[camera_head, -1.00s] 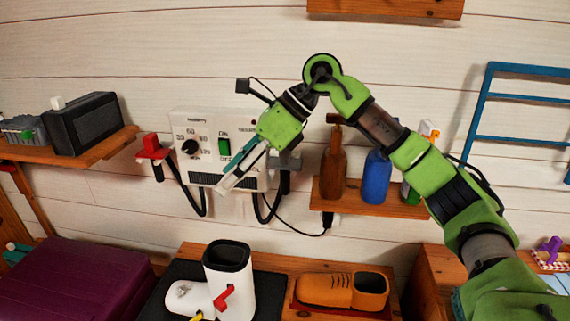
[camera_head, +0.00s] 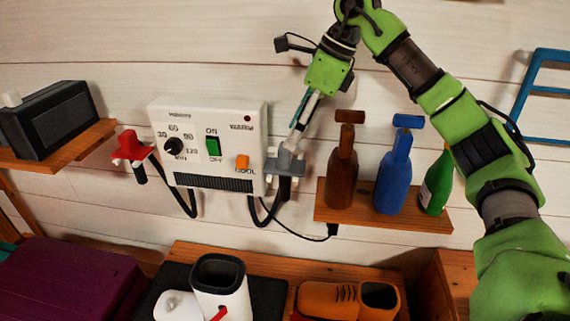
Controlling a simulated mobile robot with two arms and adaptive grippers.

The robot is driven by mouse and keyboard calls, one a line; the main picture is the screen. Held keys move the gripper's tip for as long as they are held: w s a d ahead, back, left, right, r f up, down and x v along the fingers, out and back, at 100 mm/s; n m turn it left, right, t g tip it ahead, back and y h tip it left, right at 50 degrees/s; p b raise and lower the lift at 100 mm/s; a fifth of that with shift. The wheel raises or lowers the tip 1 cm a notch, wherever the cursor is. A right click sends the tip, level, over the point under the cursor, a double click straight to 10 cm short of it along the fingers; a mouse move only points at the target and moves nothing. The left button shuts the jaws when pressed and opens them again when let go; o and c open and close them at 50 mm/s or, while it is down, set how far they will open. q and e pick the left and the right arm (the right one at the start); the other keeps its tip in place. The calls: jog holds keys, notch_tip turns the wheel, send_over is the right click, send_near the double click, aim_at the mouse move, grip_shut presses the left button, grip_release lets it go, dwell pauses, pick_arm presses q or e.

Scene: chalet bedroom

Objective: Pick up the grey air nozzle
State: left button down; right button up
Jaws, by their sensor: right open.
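The grey air nozzle (camera_head: 286,166) hangs at the right side of the white control box (camera_head: 207,117), with a dark handle below it and a black hose. My right gripper (camera_head: 297,138) is open and points down, its fingertips at the top of the grey nozzle in the picture. I cannot tell whether they touch it. The fingers overlap each other from this angle, and nothing shows between them. My left gripper is not in view.
A red nozzle (camera_head: 131,146) hangs left of the box. Brown (camera_head: 342,175), blue (camera_head: 392,180) and green (camera_head: 436,183) bottles stand close by on the right shelf (camera_head: 350,212).

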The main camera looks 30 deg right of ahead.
aim_at(283, 166)
jog(key=shift+a+f+p, duration=0.4)
jog(key=shift+a+f, duration=0.1)
jog(key=shift+f, duration=0.35)
jog(key=x, duration=0.2)
jog(key=shift+w+f+p, duration=0.25)
jog(key=shift+f+p, duration=0.1)
jog(key=shift+p, duration=0.05)
jog(key=shift+w+a+f, duration=0.15)
jog(key=shift+f, duration=0.35)
jog(key=shift+a, duration=0.1)
jog(key=c, duration=1.2)
grip_shut()
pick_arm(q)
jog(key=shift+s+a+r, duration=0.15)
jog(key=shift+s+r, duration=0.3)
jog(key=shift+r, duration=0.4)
